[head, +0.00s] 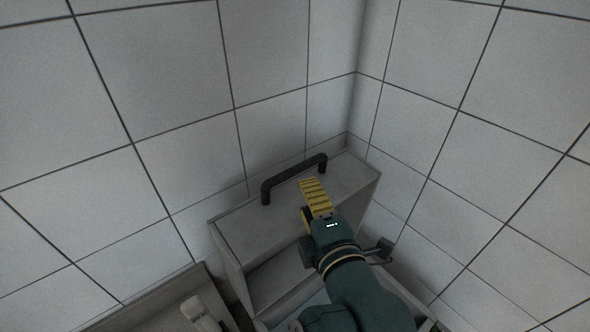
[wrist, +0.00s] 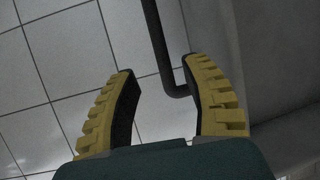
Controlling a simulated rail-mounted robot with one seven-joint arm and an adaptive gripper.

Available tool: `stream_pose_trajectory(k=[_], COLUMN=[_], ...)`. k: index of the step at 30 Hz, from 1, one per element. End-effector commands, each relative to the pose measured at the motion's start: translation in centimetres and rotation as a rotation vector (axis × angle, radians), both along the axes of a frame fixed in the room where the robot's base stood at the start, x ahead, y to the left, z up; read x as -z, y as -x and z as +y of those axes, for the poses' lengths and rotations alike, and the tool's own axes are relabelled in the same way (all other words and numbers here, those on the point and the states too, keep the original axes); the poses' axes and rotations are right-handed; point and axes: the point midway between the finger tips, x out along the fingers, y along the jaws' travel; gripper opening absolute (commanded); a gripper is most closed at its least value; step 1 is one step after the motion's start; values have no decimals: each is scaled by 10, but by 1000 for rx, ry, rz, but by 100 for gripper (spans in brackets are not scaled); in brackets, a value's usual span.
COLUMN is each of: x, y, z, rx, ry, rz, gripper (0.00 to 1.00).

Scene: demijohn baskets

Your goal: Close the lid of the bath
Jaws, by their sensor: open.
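The bath's grey lid (head: 247,229) stands raised at the back, near the corner of the tiled walls. A black bar handle (head: 294,178) is fixed on its upper face and also shows in the wrist view (wrist: 160,45). Below the lid, part of the bath's interior (head: 283,279) shows; my arm hides the rest. My gripper (head: 307,198) is open and empty just in front of the handle. In the wrist view my gripper's fingers (wrist: 163,75) are spread, with the handle's bent end showing between and beyond them. I cannot tell whether a finger touches the lid.
Pale tiled walls (head: 170,90) rise close behind and to the right of the bath. Another grey box-like edge (head: 150,303) with a pale object (head: 197,312) lies at the lower left. The space above the handle is clear.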

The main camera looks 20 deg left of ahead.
Motion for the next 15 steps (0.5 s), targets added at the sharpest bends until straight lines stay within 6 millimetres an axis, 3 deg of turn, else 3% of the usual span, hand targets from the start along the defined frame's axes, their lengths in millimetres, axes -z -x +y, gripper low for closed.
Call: stream_pose_trajectory(k=[9, 15], x=[7, 12], y=[-58, -76], z=[46, 59], rx=[-1, 0], ry=[1, 0], rz=[0, 0], gripper=[47, 47])
